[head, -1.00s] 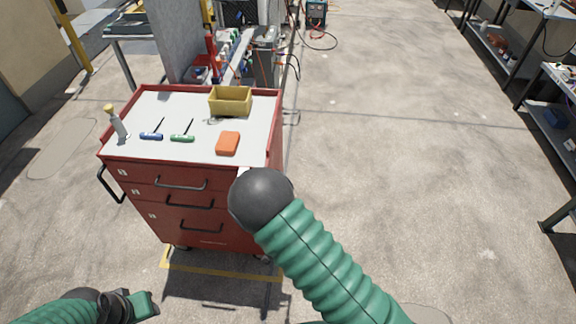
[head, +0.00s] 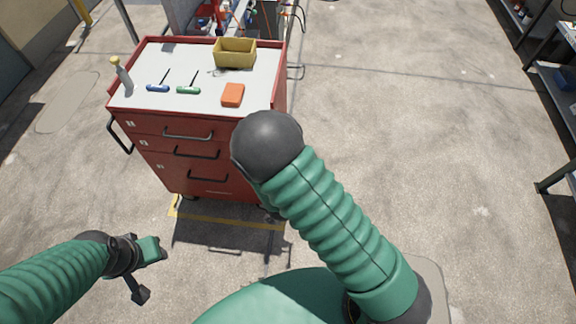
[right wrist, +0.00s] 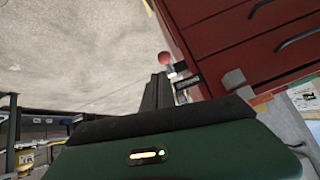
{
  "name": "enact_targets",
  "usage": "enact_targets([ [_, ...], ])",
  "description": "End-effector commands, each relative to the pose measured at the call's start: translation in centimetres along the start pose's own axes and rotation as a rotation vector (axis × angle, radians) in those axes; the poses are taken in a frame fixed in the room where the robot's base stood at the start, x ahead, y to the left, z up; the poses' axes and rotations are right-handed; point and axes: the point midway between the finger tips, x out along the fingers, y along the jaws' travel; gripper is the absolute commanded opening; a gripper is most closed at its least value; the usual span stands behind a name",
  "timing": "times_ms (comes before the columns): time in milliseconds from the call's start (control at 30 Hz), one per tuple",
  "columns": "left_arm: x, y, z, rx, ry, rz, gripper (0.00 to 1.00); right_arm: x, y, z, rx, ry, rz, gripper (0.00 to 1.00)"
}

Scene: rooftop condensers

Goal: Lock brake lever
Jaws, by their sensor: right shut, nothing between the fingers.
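A small red ball knob (right wrist: 165,58) shows beside the red cart's side in the right wrist view. It looks like the end of the brake lever, but the lever's shaft is not clear. My right gripper (right wrist: 158,88) is shut and empty, its dark fingers just short of the knob in the picture. I cannot tell whether they touch. In the head view my right arm hides that gripper and the lever. The red tool cart (head: 222,155) stands ahead. My left gripper (head: 145,272) hangs low at the left, apart from the cart; its jaw state is unclear.
Workbench shelving (head: 557,110) stands at far right. The concrete floor between is clear.

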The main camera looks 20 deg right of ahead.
Motion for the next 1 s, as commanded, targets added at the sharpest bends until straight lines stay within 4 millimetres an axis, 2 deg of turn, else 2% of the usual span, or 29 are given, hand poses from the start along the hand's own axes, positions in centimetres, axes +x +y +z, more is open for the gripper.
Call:
enact_targets([
  [100, 0.0, 0.0, 0.0, 0.0, 0.0, 0.0, 0.36, -2.0, 0.2, 1.0, -0.001, 0.001, -0.001, 0.0],
  [233, 0.0, 0.0, -0.1, 0.0, 0.001, 0.0, 0.36, -3.3, 0.3, 1.6, 0.001, 0.002, -0.002, 0.0],
  [833, 0.0, 0.0, -0.1, 0.0, 0.001, 0.0, 0.36, -4.0, 0.0, 1.7, -0.002, -0.035, -0.012, 0.0],
  [933, -0.1, 0.0, -0.1, 0.0, 0.001, 0.0, 0.36, -5.8, -1.2, 1.5, -0.05, -0.175, -0.062, 0.0],
  [1000, 0.0, 0.0, -0.1, 0.0, 0.001, 0.0, 0.36, -8.4, -1.7, 0.9, -0.14, -0.299, -0.119, 0.0],
])
